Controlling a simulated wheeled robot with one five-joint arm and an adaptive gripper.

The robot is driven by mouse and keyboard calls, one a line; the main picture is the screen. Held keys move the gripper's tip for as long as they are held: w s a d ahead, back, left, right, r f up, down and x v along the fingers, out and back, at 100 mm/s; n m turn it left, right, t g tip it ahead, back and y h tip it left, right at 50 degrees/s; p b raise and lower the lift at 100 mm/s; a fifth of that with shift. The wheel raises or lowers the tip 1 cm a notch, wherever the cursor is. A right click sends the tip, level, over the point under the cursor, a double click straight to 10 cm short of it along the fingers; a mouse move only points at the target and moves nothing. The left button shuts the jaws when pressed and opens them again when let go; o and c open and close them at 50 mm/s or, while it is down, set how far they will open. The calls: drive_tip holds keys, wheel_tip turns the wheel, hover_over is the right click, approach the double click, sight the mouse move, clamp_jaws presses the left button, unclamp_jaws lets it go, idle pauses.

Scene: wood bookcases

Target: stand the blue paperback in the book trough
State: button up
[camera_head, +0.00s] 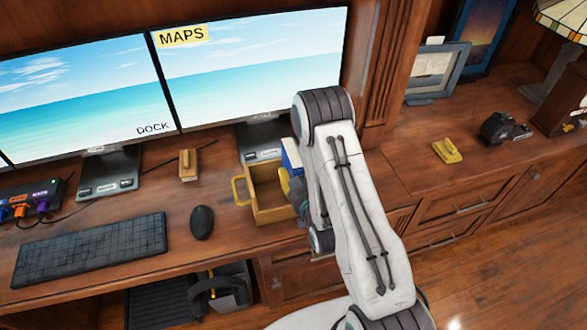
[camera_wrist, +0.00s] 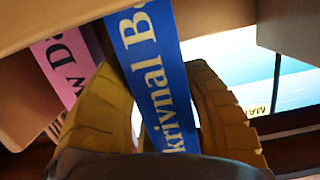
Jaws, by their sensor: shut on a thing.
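The blue paperback (camera_wrist: 158,75) fills the gap between the two yellow fingers of my gripper (camera_wrist: 152,72) in the wrist view, its lettered spine facing the camera. My gripper is shut on it. In the head view the blue paperback (camera_head: 291,154) shows as a small blue and white patch beside my arm, at the back right of the wooden book trough (camera_head: 262,211) with a yellow handle. The arm hides most of my gripper and the trough's right end. Whether the paperback touches the trough floor cannot be told.
A pink book (camera_wrist: 60,72) stands left of the blue one in the wrist view. On the desk, a mouse (camera_head: 202,222), a wooden block (camera_head: 188,165) and a keyboard (camera_head: 92,250) lie left of the trough. A monitor (camera_head: 250,65) stands behind it.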

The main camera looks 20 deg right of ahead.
idle(0.3)
drive_tip(key=o, duration=1.2)
drive_tip(key=shift+f, duration=0.1)
